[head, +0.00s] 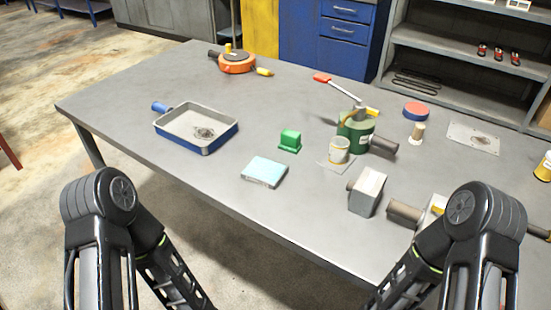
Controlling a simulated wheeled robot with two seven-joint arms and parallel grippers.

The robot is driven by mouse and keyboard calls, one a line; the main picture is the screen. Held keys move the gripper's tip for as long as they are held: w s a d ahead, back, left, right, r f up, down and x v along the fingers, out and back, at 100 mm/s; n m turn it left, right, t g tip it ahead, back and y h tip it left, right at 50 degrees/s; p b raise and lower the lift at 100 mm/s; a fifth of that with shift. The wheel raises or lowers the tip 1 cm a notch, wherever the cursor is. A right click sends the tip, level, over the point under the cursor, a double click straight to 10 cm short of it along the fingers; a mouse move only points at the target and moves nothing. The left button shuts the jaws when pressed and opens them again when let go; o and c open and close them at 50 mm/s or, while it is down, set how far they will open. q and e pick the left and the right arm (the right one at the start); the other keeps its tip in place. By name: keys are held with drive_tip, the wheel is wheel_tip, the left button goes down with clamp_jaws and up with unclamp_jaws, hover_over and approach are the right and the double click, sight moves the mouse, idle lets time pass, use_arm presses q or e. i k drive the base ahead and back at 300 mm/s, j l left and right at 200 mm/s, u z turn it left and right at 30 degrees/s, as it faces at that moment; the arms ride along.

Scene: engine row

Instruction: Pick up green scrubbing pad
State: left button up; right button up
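A small bright green block-shaped item (289,139) sits near the middle of the grey table (310,95), and it is the best match for the green scrubbing pad. It has a raised block on a flatter base, and nothing touches it. Both of my arms show at the bottom left and bottom right, in front of the table. Their grippers are out of the picture, so I cannot see whether they are open or hold anything.
A light blue block (264,171) lies just in front of the green item. A blue-sided tray (197,127) stands to its left. A white cup (339,149), a green machine with a lever (355,130) and a grey block (367,191) stand to its right.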

sight(290, 139)
drive_tip(key=j+z, duration=0.25)
drive_tip(key=z, duration=0.15)
drive_tip(key=k+j+z, duration=0.15)
drive_tip(key=z, duration=0.2)
drive_tip(key=k+j+z, duration=0.1)
drive_tip(key=j+z, duration=0.3)
drive_tip(key=k+j+z, duration=0.1)
drive_tip(key=z, duration=0.25)
drive_tip(key=k+j+z, duration=0.15)
drive_tip(key=k+j, duration=0.5)
drive_tip(key=k, duration=0.15)
